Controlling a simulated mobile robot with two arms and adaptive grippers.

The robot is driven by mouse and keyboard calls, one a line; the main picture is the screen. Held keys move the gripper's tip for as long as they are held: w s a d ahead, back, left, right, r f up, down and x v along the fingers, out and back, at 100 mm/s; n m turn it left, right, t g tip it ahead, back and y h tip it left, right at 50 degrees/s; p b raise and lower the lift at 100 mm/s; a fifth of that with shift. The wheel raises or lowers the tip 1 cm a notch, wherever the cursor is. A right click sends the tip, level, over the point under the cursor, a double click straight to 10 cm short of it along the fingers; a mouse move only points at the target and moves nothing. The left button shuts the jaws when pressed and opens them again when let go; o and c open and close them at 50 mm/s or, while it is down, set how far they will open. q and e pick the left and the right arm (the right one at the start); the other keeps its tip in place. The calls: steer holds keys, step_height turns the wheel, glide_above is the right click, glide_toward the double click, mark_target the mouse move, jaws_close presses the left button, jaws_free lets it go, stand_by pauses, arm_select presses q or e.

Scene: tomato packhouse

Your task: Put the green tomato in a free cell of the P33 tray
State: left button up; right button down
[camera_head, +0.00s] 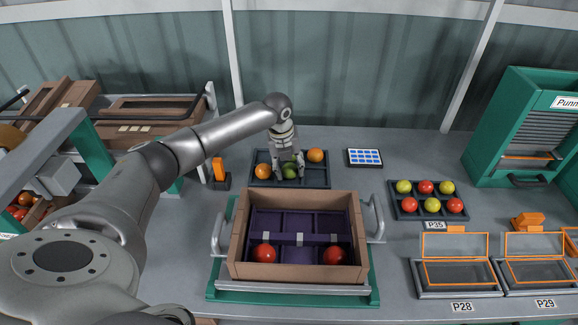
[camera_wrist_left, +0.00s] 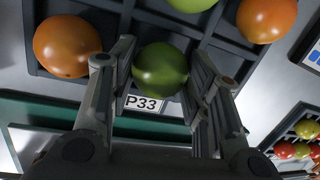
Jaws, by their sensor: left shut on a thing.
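The dark P33 tray (camera_head: 318,177) stands at the back of the bench, and its P33 label (camera_wrist_left: 143,103) shows in the left wrist view. My left gripper (camera_head: 288,174) is over the tray's front middle cell, shut on a dark green tomato (camera_wrist_left: 160,69) held between both fingers. I cannot tell whether this tomato touches the cell floor. An orange tomato (camera_wrist_left: 67,46) sits in the front left cell. Another orange tomato (camera_wrist_left: 266,18) and a lighter green tomato (camera_wrist_left: 192,2) are in the back row. The front right cell looks empty. My right gripper is not in view.
A brown crate (camera_head: 240,240) with two red tomatoes stands in front of the P33 tray. The P35 tray (camera_head: 417,214) of red and yellow-green tomatoes is at right. A blue-screened tablet (camera_head: 365,158) and an orange device (camera_head: 219,171) flank the P33 tray.

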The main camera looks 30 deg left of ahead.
arm_select(q)
steer(key=shift+f, duration=0.2)
steer(key=o, duration=0.8)
steer(key=c, duration=0.3)
step_height(320, 180, up, 7)
steer(key=p, duration=0.6)
steer(key=shift+p, duration=0.35)
stand_by(0.3)
